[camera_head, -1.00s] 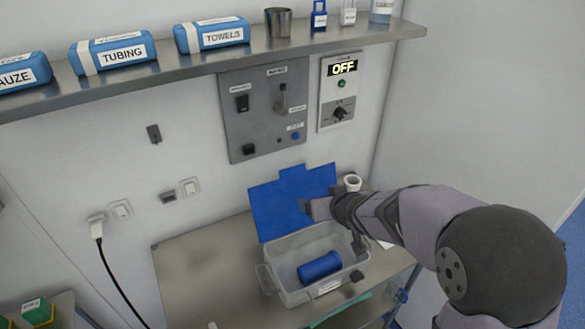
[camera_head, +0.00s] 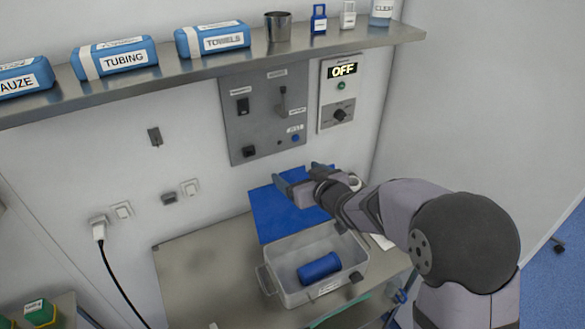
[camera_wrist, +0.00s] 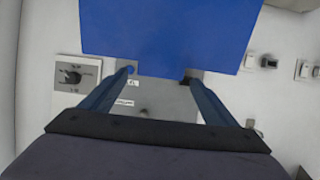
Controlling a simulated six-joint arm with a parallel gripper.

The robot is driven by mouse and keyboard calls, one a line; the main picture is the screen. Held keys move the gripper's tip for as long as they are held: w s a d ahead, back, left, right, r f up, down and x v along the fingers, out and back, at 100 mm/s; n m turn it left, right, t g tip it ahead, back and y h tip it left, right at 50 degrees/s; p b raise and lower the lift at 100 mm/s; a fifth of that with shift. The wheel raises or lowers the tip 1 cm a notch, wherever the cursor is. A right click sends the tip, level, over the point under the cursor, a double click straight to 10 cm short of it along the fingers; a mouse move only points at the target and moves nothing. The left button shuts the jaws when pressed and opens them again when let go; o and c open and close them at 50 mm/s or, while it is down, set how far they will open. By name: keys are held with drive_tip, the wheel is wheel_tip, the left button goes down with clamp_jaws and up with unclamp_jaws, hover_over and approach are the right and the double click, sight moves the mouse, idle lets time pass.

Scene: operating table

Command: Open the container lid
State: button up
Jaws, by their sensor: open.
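The container (camera_head: 283,287) is a translucent grey box on the metal table, with its mouth uncovered. Its blue lid (camera_head: 278,218) stands raised at the box's back edge, in front of the wall. A blue cylinder (camera_head: 319,269) lies inside the box. My gripper (camera_head: 300,175) is open at the lid's upper edge and hides part of it. In the wrist view, the blue lid (camera_wrist: 170,32) fills the top middle, and my open fingers (camera_wrist: 159,76) reach to its near edge. I cannot tell whether they touch it.
A grey switch panel (camera_head: 262,115) and a control box reading OFF (camera_head: 340,92) are on the wall just above my gripper. A metal shelf (camera_head: 180,72) with supplies runs overhead. The table's left part (camera_head: 200,265) is clear.

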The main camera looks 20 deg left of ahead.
sight(293, 172)
drive_tip(key=shift+p+x, duration=0.6)
drive_tip(key=shift+x, duration=1.35)
drive_tip(key=shift+c, duration=0.7)
drive_tip(key=c, duration=1.4)
drive_tip(key=shift+s+d+f+b, duration=0.15)
drive_tip(key=shift+s+f+b, duration=0.1)
drive_tip(key=shift+b, duration=0.7)
drive_tip(key=shift+s+d+r+t+y+b, duration=0.1)
drive_tip(key=shift+s+d+t+y+b, duration=0.25)
drive_tip(key=shift+b, duration=0.9)
drive_tip(key=b, duration=0.1)
drive_tip(key=s+d+b, duration=0.1)
drive_tip(key=b, duration=0.1)
drive_tip(key=shift+s+d+r+t+y, duration=0.1)
drive_tip(key=shift+s+r+t+y, duration=0.05)
drive_tip(key=shift+r+t+y, duration=0.15)
drive_tip(key=shift+s+d+r+b, duration=0.2)
drive_tip(key=shift+s+r+b, duration=0.05)
drive_tip(key=shift+b, duration=0.2)
